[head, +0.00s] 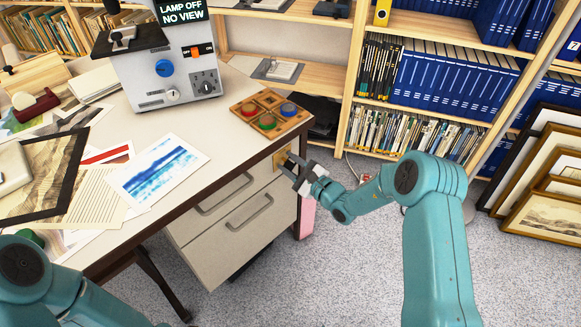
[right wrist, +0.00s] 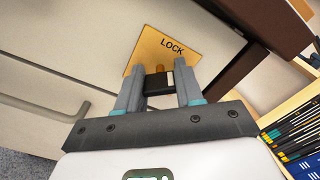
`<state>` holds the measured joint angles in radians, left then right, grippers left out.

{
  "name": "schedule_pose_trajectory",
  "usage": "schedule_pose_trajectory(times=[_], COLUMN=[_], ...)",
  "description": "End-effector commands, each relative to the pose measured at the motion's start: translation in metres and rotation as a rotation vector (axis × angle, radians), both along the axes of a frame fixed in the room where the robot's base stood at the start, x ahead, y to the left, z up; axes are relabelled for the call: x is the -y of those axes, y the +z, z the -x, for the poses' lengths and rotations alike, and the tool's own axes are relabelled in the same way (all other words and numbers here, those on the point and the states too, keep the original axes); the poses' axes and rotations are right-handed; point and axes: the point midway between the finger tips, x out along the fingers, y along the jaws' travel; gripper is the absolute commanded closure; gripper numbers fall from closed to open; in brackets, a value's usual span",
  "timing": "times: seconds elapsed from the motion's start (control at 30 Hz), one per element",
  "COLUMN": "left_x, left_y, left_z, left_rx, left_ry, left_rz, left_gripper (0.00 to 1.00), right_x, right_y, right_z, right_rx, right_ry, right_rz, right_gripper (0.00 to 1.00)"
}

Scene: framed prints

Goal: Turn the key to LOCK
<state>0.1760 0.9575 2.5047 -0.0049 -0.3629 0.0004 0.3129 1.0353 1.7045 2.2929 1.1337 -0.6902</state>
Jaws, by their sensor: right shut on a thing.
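A brass plate (right wrist: 148,55) marked LOCK is fixed to the front of the drawer unit; it also shows in the head view (head: 281,157). In the right wrist view a dark key (right wrist: 158,83) with a pale edge stands between my fingers in front of the plate, near a small brass piece (right wrist: 186,63). My right gripper (right wrist: 160,88) is shut on the key; in the head view this gripper (head: 291,167) is at the drawer unit's upper right. The key's tip is hidden. Only links of my left arm show at the lower left; its gripper is out of view.
The table (head: 228,128) above the drawers holds prints, a grey lamp device (head: 165,65) and a wooden tray (head: 262,107) with coloured discs. Shelves of books (head: 450,80) stand behind. Framed pictures (head: 545,215) lean at the right. Grey floor is open below my right arm.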

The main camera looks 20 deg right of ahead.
Motion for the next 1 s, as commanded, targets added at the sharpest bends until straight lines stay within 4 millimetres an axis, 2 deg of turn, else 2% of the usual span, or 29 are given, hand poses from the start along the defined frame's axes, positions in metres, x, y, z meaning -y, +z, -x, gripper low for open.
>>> schedule_pose_trajectory(times=[0.6, 1.0], left_x=[0.0, -0.001], left_y=[-0.05, -0.076], left_z=[0.0, -0.001], left_rx=[0.0, 0.001], left_ry=[0.0, 0.003], left_rz=[0.0, 0.0], left_gripper=[0.26, 0.26], right_x=[0.0, 0.0], right_y=[-0.004, -0.003], right_z=[0.0, 0.0], right_rx=[0.261, 0.377], right_ry=[-0.001, -0.001], right_rz=[0.512, 0.739], right_gripper=[0.94, 0.94])
